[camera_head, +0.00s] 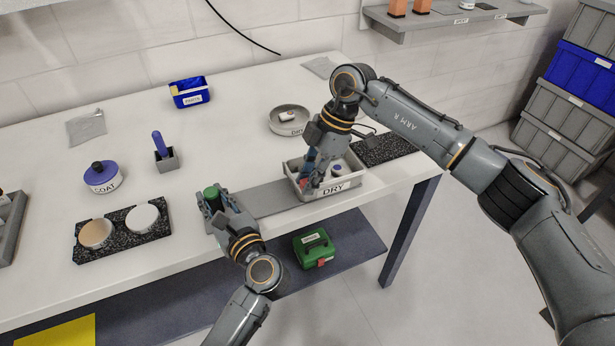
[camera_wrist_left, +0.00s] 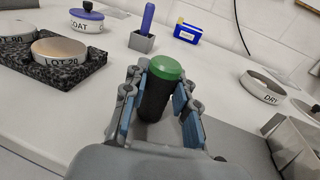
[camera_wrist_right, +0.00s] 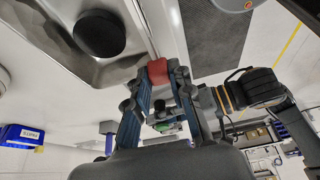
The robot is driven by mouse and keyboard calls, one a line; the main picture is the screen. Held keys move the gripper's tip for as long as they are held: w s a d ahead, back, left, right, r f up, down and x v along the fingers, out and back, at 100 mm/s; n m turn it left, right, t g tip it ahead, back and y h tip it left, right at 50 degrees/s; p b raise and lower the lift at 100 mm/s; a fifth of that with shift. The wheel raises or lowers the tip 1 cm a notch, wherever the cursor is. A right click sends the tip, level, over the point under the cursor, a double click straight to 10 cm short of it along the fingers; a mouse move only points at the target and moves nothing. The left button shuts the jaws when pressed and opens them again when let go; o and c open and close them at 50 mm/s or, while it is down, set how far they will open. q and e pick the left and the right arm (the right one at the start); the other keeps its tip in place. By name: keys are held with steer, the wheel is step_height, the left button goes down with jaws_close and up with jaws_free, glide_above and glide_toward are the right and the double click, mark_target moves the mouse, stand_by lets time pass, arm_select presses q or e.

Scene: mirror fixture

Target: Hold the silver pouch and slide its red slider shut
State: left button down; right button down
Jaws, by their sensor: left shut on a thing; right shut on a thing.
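A flat silver-grey pouch (camera_head: 86,128) lies at the back left of the table, and a similar one (camera_head: 320,67) lies at the far back edge. No slider can be made out on either. My left gripper (camera_head: 214,200) is shut on a dark, green-capped cylinder (camera_wrist_left: 158,92) standing upright between its fingers at the front edge. I cannot tell what the block belongs to. Neither gripper is at a pouch.
A grey mat (camera_head: 268,198) lies between the grippers. A black speckled block with two discs (camera_head: 124,247), a blue-lidded COAT tin (camera_head: 102,178), a blue-handled tool in a stand (camera_head: 165,157), a blue bin (camera_head: 189,97) and a round DRY dish (camera_head: 289,127) stand on the table.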

mark_target(358, 173)
steer(key=w+d, duration=0.1)
steer(key=d, duration=0.3)
steer(key=w+d, duration=0.1)
steer(key=d, duration=0.2)
steer(key=w+d, duration=0.2)
steer(key=d, duration=0.2)
steer(key=shift+w+d, duration=0.1)
steer(key=shift+d, duration=0.25)
arm_select(q)
steer(key=shift+a, duration=0.15)
arm_select(e)
steer(key=shift+w+d, duration=0.15)
steer(key=shift+d, duration=0.5)
steer(key=c, duration=1.3)
jaws_free()
steer(key=shift+o, duration=0.7)
steer(key=shift+a, duration=0.15)
steer(key=v, duration=1.2)
steer(key=shift+a, duration=0.1)
